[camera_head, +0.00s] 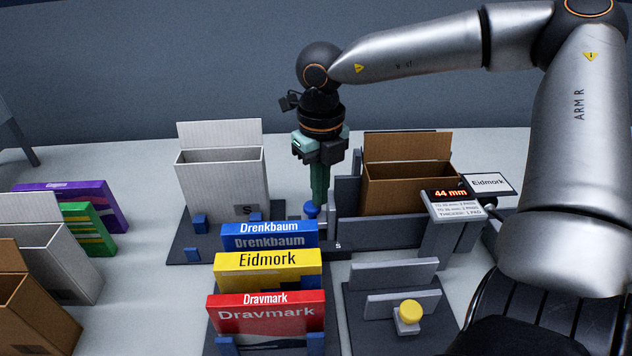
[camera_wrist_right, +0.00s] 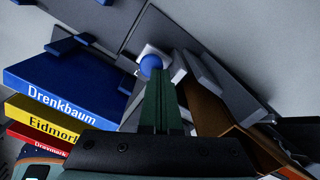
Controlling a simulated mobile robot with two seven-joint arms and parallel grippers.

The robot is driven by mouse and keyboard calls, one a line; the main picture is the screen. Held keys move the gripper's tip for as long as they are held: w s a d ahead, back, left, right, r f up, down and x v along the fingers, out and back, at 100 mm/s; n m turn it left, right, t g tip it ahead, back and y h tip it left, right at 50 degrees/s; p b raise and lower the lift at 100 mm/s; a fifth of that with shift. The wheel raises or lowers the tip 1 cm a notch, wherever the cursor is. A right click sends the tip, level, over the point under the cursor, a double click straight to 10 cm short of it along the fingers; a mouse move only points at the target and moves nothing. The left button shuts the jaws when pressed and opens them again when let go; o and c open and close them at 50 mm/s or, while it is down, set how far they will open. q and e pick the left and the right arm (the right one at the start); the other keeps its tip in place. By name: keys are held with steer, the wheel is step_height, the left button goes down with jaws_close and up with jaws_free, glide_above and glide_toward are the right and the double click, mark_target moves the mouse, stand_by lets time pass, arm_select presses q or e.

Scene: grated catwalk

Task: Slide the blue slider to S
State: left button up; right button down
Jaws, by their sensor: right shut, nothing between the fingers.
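The blue slider (camera_head: 312,210) is a small blue knob on a light block, between the white box's stand and the brown box's stand. It also shows in the wrist view (camera_wrist_right: 151,63). A small S mark (camera_head: 338,246) is on the dark strip in front of it, to the right. My right gripper (camera_head: 319,200) points down with its long green fingers together, empty. Its tips are right at the knob; I cannot tell whether they touch it. The fingers show in the wrist view (camera_wrist_right: 157,90) just below the knob.
Blue, yellow and red boxes stand in a rack (camera_head: 270,350) in front. A white open box (camera_head: 222,190) is at left, a brown open box (camera_head: 395,195) at right. A display (camera_head: 450,205) reads 44 mm. A yellow button (camera_head: 410,311) stands at front right.

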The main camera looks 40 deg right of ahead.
mark_target(340, 190)
steer(key=shift+s+d, duration=1.15)
steer(key=shift+d, duration=0.1)
stand_by(0.6)
steer(key=shift+r+p, duration=2.05)
steer(key=shift+r, duration=0.9)
